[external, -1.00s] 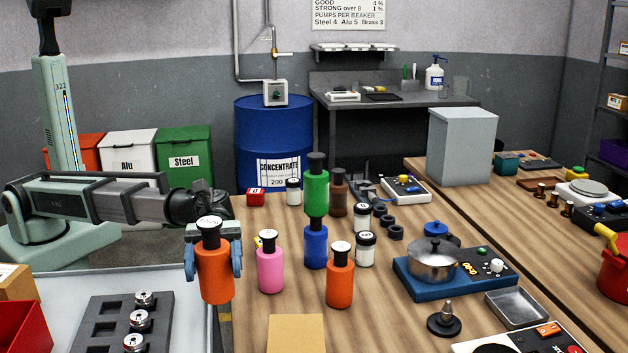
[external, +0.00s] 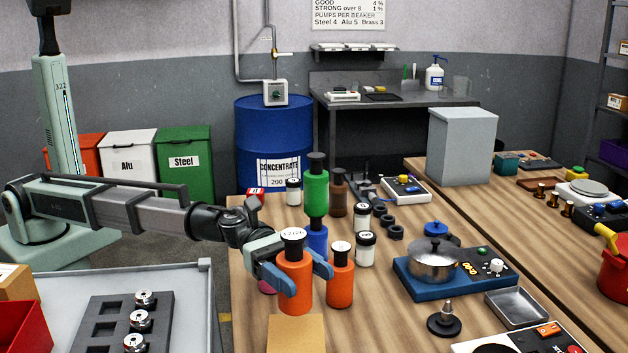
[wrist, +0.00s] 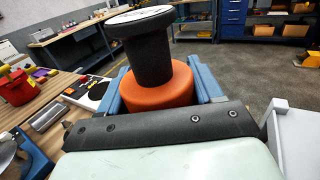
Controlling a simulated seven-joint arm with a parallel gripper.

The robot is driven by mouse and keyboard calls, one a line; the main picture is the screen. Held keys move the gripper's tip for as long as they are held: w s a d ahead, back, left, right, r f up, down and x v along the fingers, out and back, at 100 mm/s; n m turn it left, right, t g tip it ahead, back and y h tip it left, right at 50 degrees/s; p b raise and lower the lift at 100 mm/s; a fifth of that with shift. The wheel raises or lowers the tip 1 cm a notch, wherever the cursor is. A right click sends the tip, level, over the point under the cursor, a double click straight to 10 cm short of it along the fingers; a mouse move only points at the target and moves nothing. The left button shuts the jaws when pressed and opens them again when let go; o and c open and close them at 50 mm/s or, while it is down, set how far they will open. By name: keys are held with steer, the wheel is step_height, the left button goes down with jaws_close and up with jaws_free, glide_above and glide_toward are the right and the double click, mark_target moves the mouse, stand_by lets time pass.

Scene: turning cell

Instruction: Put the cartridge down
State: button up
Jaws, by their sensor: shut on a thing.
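An orange cartridge (external: 296,286) with a black neck and a white-topped cap is between the blue fingers of my gripper (external: 299,276). My gripper is shut on it and holds it upright over the wooden bench, left of a second orange cartridge (external: 340,278). I cannot tell if its base touches the bench. In the wrist view the held cartridge (wrist: 158,92) stands between the fingers of my gripper (wrist: 162,88). A pink cartridge (external: 267,287) is mostly hidden behind my gripper. A blue cartridge (external: 318,238) and a green one (external: 316,190) stand behind.
A cardboard-coloured block (external: 296,335) lies just in front of the held cartridge. White jars (external: 365,248) stand to the right. A blue hotplate (external: 455,275) with a steel pot is further right. A grey tray (external: 135,300) with metal parts is at left.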

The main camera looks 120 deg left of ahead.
mark_target(305, 306)
steer(key=shift+f, duration=2.85)
steer(key=shift+f, duration=0.1)
steer(key=o, duration=1.3)
steer(key=shift+o, duration=0.2)
steer(key=v, duration=1.2)
